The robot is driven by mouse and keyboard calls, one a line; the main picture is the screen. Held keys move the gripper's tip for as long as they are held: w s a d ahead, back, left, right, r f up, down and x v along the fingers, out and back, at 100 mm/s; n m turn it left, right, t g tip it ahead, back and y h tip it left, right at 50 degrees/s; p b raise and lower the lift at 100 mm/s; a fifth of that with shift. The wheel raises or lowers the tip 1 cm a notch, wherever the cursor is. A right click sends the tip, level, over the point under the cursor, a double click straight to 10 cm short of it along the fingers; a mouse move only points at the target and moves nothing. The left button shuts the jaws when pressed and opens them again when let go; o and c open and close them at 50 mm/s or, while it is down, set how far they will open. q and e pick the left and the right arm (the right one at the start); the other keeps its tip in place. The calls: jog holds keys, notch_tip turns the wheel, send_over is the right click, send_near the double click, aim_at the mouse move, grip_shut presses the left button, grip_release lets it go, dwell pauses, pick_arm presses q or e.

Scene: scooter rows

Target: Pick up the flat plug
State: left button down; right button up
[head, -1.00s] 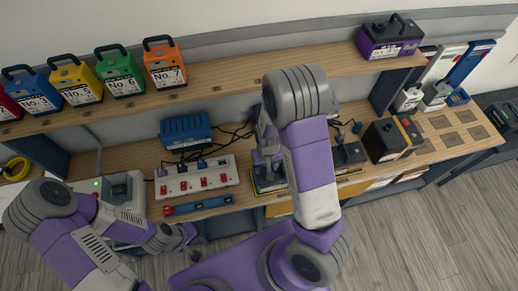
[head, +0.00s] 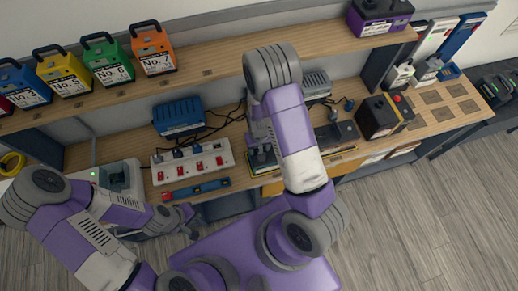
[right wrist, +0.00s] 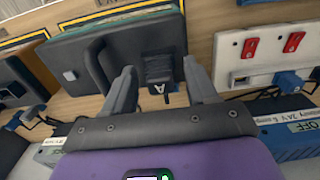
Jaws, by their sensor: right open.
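A dark block-shaped plug (right wrist: 158,72) with a white mark like an "A" sits on a dark board (right wrist: 98,42) in the right wrist view. It looks like the flat plug, but I cannot see its pins. My right gripper (right wrist: 163,84) is open, with one finger on each side of the plug and no clear contact. In the head view my right arm hides most of this spot. My left gripper (head: 188,219) is in front of the bench's edge, away from the plug; I cannot tell its opening.
A white power strip (head: 216,159) with red switches and blue plugs lies left of the board. A blue box (head: 179,117) with black cables stands behind it. A blue level (head: 196,189) lies at the front edge. Numbered boxes stand on the shelf (head: 212,72) above.

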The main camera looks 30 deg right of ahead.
jog(key=c, duration=1.1)
